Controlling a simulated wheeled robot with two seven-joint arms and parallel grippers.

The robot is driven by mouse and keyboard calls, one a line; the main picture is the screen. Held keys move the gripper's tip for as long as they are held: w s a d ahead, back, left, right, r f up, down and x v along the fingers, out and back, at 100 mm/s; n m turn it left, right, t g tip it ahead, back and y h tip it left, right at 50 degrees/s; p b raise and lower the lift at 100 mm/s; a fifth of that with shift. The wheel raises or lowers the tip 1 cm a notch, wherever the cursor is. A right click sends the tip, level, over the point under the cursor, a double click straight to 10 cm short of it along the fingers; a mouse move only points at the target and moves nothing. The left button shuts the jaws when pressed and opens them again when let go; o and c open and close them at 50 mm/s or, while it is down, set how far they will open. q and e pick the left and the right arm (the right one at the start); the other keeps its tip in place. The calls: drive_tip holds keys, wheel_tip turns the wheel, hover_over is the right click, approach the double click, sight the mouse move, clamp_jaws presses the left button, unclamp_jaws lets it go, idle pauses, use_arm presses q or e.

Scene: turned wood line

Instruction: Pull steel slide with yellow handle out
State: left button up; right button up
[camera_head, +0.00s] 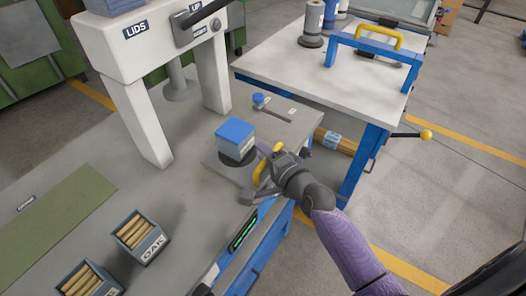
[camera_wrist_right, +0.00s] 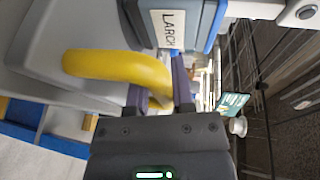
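The steel slide (camera_head: 217,165) is a flat grey plate at the right end of the grey bench. Its yellow handle (camera_head: 260,172) rises at the plate's right edge and looms large in the right wrist view (camera_wrist_right: 110,66). A grey box with a blue lid (camera_head: 235,136) stands on a dark round pad on the slide; its label reads LARCH in the right wrist view (camera_wrist_right: 172,28). My right gripper (camera_head: 268,152) is at the handle's far end. In the right wrist view its fingers (camera_wrist_right: 159,92) lie on either side of the yellow bar, with little gap showing. My left gripper is out of view.
A white LIDS press frame (camera_head: 135,50) stands behind on the bench. Boxes of wood pegs, one marked OAK (camera_head: 140,238), sit at front left. A second table (camera_head: 300,68) with a blue frame and another yellow handle (camera_head: 378,36) stands at back right. Open floor (camera_head: 440,190) lies right.

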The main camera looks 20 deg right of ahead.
drive_tip(key=shift+o, duration=1.2)
drive_tip(key=shift+s+d, duration=0.1)
drive_tip(key=shift+o, duration=0.3)
drive_tip(key=shift+r, duration=0.1)
drive_tip(key=p+v, duration=0.2)
drive_tip(key=v, duration=0.7)
drive_tip(key=shift+s, duration=0.4)
